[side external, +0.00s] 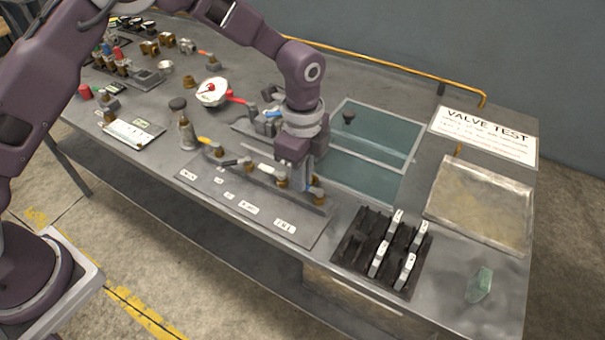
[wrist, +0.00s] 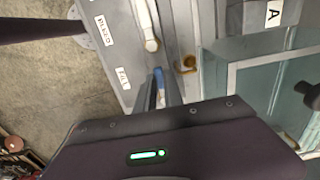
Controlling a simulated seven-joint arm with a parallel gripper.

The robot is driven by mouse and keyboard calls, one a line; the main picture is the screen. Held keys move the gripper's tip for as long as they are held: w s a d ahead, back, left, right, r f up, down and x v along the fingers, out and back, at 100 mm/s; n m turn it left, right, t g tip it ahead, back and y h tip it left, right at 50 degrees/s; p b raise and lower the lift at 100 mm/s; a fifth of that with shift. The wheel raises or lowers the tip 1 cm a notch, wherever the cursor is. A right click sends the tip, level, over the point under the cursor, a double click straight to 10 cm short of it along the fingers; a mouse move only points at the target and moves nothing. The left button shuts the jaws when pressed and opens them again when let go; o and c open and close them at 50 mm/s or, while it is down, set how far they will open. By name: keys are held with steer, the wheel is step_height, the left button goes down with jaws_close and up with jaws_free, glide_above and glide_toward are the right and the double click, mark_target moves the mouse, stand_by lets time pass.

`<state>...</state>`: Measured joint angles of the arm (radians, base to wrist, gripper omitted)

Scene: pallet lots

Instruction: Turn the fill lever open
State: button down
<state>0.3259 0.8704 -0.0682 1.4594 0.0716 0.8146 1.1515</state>
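A row of valves with coloured levers stands along a labelled metal plate (side external: 248,208) on the bench. My gripper (side external: 313,188) points down at the right end of this row, by the label that seems to read FILL (side external: 285,226). In the wrist view that label (wrist: 122,78) lies left of a blue lever (wrist: 158,74). My gripper (wrist: 161,88) has its two fingers close together, with the blue lever between their tips. A brass fitting (wrist: 186,65) is just right of it. The lever's lower part is hidden by the fingers.
A white lever (wrist: 148,25) is close beside the blue one. A glass-sided tank (side external: 372,130) stands behind my gripper. A black rack (side external: 385,250) with white-labelled pieces and a shallow tray (side external: 480,203) are to the right. A gauge (side external: 212,92) stands to the left.

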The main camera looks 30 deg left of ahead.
stand_by(0.3)
steer(key=n, duration=0.1)
steer(key=s+n, duration=0.1)
steer(key=n, duration=0.2)
steer(key=shift+s+d+n, duration=0.2)
steer(key=shift+s+n, duration=0.1)
steer(key=n, duration=0.2)
steer(key=s+n, duration=0.1)
steer(key=d+n, duration=0.1)
steer(key=n, duration=0.1)
steer(key=shift+s+n, duration=0.25)
steer(key=shift+n, duration=0.05)
steer(key=n, duration=0.1)
steer(key=d+n, duration=0.1)
steer(key=n, duration=0.2)
steer(key=shift+s+d, duration=0.25)
steer(key=shift+s, duration=0.1)
steer(key=shift+d+n, duration=0.3)
steer(key=shift+n, duration=0.65)
steer(key=shift+d+n, duration=0.3)
steer(key=shift+n, duration=0.65)
steer(key=c, duration=1.7)
jaws_free()
steer(key=shift+c, duration=0.2)
steer(key=shift+r, duration=0.1)
